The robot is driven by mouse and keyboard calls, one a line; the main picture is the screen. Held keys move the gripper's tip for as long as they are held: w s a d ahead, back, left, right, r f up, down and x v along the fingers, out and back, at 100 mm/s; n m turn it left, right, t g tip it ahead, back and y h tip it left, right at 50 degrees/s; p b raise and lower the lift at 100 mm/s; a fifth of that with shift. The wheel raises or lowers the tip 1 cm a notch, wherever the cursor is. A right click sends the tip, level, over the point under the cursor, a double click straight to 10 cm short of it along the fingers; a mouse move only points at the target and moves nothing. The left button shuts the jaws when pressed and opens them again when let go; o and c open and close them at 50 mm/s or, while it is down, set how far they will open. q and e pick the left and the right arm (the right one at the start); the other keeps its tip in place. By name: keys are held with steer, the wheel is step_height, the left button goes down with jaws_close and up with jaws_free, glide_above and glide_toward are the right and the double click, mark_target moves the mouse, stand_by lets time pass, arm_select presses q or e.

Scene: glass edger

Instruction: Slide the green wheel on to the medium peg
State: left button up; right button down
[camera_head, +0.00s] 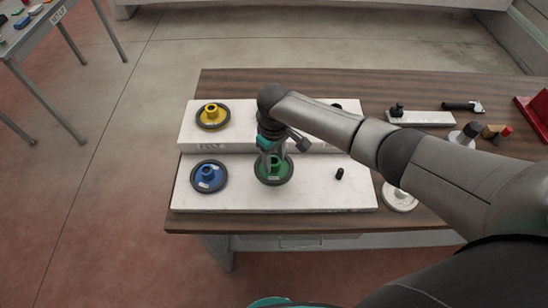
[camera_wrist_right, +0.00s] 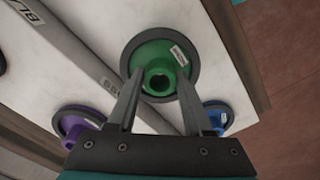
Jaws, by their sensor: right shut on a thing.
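The green wheel (camera_head: 284,178), with a dark rim and a raised green hub, is at the middle of the lower white board (camera_head: 240,204). My right gripper (camera_head: 271,157) is over it and shut on its hub. In the right wrist view the gripper's two fingers (camera_wrist_right: 157,100) lie on either side of the hub of the green wheel (camera_wrist_right: 150,52). I cannot tell whether the wheel touches the board. A short black peg (camera_head: 339,174) stands bare on the board's right part; its size class is not clear. My left gripper is not in view.
A blue wheel (camera_head: 208,177) sits left of the green one, and a yellow wheel (camera_head: 212,116) on the rear board (camera_head: 187,131). A purple wheel (camera_wrist_right: 75,123) shows in the wrist view. My arm covers part of the rear board. Tools lie on the table's right.

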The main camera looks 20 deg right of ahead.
steer(key=shift+f+b, duration=1.5)
steer(key=shift+f, duration=0.7)
steer(key=shift+c, duration=1.2)
jaws_free()
step_height(320, 180, up, 15)
steer(key=p, duration=0.1)
steer(key=shift+r, duration=0.15)
